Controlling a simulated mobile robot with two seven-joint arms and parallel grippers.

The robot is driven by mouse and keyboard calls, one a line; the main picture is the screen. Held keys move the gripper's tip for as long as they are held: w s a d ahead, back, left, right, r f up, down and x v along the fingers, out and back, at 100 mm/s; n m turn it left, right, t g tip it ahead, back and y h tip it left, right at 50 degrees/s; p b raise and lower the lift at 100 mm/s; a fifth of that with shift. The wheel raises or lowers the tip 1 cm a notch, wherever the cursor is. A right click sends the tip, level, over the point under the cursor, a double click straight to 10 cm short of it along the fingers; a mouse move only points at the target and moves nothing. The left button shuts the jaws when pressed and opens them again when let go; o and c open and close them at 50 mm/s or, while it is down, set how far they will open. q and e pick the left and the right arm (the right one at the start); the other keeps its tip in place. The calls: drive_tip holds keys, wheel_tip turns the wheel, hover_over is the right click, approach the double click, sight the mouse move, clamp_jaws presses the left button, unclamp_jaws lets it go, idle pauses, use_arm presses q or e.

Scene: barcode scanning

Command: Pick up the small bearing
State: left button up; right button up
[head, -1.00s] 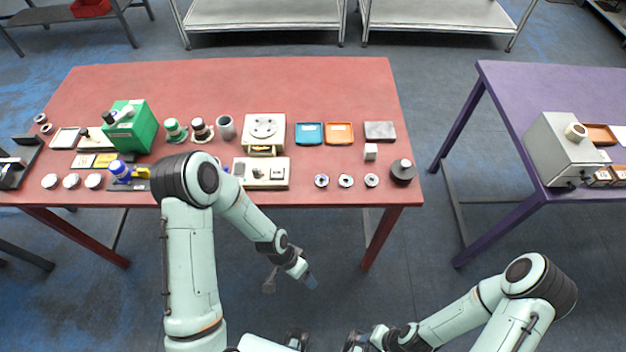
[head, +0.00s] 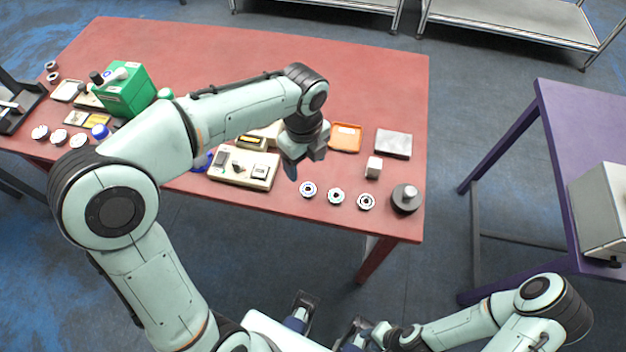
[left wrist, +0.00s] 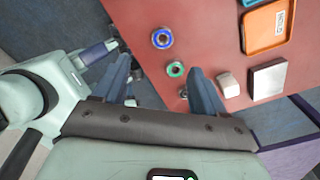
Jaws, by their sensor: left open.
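Three ring-shaped bearings lie in a row near the red table's front edge: a left one (head: 308,189), a middle one (head: 336,196) and a right one (head: 366,201). They look close in size; I cannot tell which is the small one. In the left wrist view one has a blue ring (left wrist: 161,39), one a green ring (left wrist: 176,69), and the third (left wrist: 183,91) is partly hidden by a finger. My left gripper (head: 303,162) is open and empty, above the table just behind the left bearing. My right gripper (head: 357,328) is low in front of the table, its jaws unclear.
An orange tray (head: 345,138) and a beige device (head: 243,168) are close to my left gripper. A green box (head: 126,91) stands further left.

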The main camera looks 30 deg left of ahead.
use_arm(q)
drive_tip(key=b, duration=0.1)
hover_over(308, 189)
drive_tip(key=f, duration=0.4)
drive_tip(key=s+f, duration=0.1)
drive_tip(key=f, duration=0.1)
drive_tip(key=shift+a+f, duration=0.1)
drive_tip(key=shift+w+f+b, duration=0.15)
drive_tip(key=shift+f, duration=0.8)
drive_tip(key=shift+w+f+b, duration=0.1)
drive_tip(key=shift+w+f, duration=0.1)
drive_tip(key=shift+f, duration=0.8)
drive_tip(key=shift+w+f+b, duration=0.15)
drive_tip(key=shift+f, duration=0.8)
drive_tip(key=c, duration=1.2)
